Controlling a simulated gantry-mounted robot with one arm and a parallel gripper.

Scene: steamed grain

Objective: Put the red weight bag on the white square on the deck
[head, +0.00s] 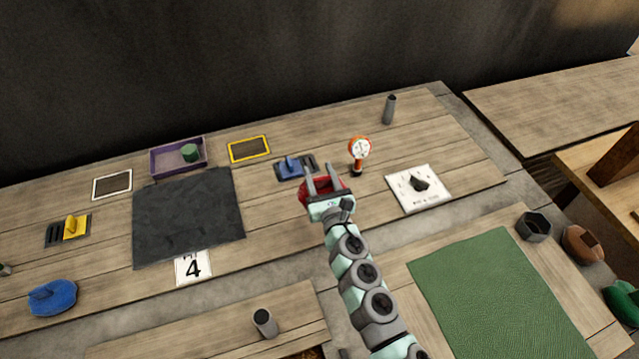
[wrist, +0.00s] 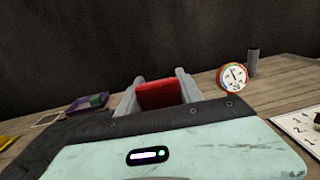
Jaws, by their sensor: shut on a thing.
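The red weight bag (head: 309,193) is held between the fingers of my gripper (head: 320,174), over the right-middle part of the wooden deck. In the wrist view the red bag (wrist: 160,95) shows between the two grey fingers, which are shut on it. How far it is above the deck is hard to tell. The white square (head: 112,195) is a white outline at the deck's left back, well to the left of my gripper, with nothing on it. It shows faintly at the left of the wrist view (wrist: 45,119).
Between my gripper and the white square are a blue lever block (head: 290,168), a yellow-outlined square (head: 249,160), a purple tray (head: 160,164) with a green cylinder and a dark mat (head: 188,215).

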